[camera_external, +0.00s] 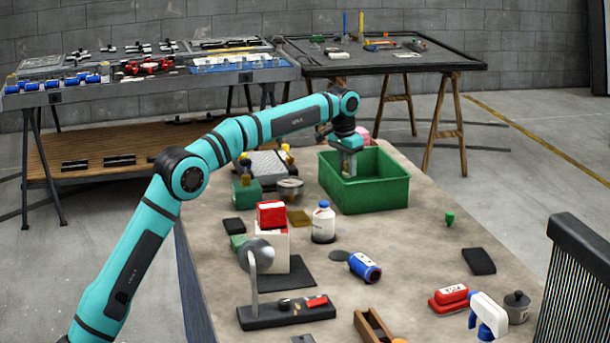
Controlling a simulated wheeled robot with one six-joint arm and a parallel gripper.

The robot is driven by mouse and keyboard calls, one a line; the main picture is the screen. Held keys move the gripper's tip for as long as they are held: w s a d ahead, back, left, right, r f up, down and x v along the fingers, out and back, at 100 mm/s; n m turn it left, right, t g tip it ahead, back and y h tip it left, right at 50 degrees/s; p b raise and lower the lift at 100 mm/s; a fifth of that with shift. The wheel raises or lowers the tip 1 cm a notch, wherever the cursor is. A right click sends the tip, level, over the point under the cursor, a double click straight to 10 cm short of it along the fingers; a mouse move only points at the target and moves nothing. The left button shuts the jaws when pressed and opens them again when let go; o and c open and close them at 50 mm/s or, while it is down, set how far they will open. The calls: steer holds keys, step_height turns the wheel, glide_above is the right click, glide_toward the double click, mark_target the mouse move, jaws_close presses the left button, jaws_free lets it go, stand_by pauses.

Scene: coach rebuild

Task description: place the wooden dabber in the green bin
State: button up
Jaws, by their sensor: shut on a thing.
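The green bin (365,193) stands at the far end of the workbench, its near and right walls in full view. My gripper (349,168) points down inside the bin's outline at its left part, with the fingertips around rim height or a little below. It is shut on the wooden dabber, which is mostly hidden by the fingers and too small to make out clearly. I cannot tell whether the dabber touches the bin floor. The bin's inside is partly hidden by its near wall.
A white bottle (323,223), a red box (271,214) on a white one, and a metal pot (290,190) stand near the bin. A blue can (364,266) lies further forward. A small green item (450,218) stands right of the bin, with bare bench around it.

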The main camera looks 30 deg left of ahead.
mark_target(347, 169)
steer(key=shift+f, duration=1.85)
steer(key=o, duration=1)
steer(key=shift+f, duration=0.1)
steer(key=shift+c, duration=0.2)
step_height(347, 169, up, 12)
steer(key=s, duration=0.1)
steer(key=shift+s+a, duration=0.2)
steer(key=shift+a, duration=0.05)
